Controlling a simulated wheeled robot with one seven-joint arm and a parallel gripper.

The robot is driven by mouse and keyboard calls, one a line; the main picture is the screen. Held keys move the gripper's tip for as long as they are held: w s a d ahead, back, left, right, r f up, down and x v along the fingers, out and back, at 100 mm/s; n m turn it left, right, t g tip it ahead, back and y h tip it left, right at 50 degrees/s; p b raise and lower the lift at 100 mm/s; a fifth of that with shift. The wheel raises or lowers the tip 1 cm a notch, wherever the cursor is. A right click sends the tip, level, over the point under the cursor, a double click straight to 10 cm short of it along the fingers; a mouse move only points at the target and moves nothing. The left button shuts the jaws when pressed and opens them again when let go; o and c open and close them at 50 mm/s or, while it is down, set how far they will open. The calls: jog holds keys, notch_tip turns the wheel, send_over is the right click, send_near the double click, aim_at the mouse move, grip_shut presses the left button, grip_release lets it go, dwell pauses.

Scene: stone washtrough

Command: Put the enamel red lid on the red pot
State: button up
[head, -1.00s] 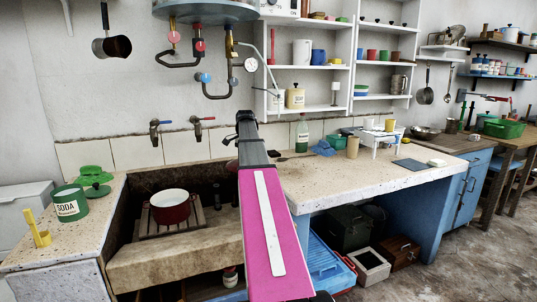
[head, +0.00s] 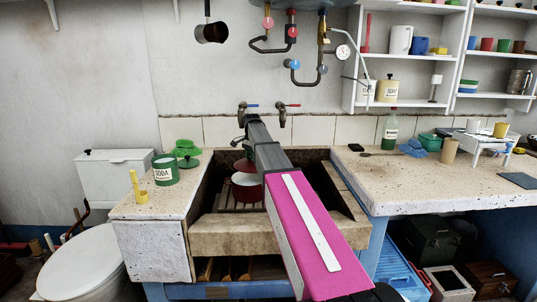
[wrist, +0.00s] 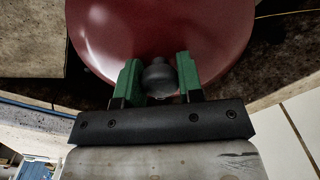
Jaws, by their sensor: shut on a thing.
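The red lid (wrist: 170,28) fills the top of the wrist view, glossy and dark red with a dark knob. My gripper (wrist: 158,76) is shut on that knob, one green finger on each side. In the head view the lid (head: 243,165) shows as a dark red shape just behind and above the pot, partly hidden by my arm. The red pot (head: 246,193), with a pale inside, stands open on a slatted rack in the stone trough. My arm covers its right side. I cannot tell the exact gap between lid and pot.
The stone trough's front wall (head: 235,236) and the speckled counters rise around the pot. A green SODA tin (head: 166,171), a green lidded thing (head: 186,152) and a yellow object (head: 138,188) stand on the left counter. Two taps (head: 281,112) jut from the wall behind.

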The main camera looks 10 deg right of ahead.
aim_at(249, 164)
jog(key=shift+w+a+f, duration=0.15)
jog(key=shift+a+f, duration=0.05)
jog(key=shift+a, duration=0.25)
jog(key=shift+w+a+f, duration=0.1)
jog(key=shift+a+f, duration=0.05)
jog(key=shift+a, duration=0.3)
jog(key=shift+f, duration=1.8)
jog(key=shift+f, duration=1.05)
dwell(1.0)
jog(key=o, duration=1.6)
jog(key=shift+r, duration=0.1)
jog(key=shift+r, duration=3.4)
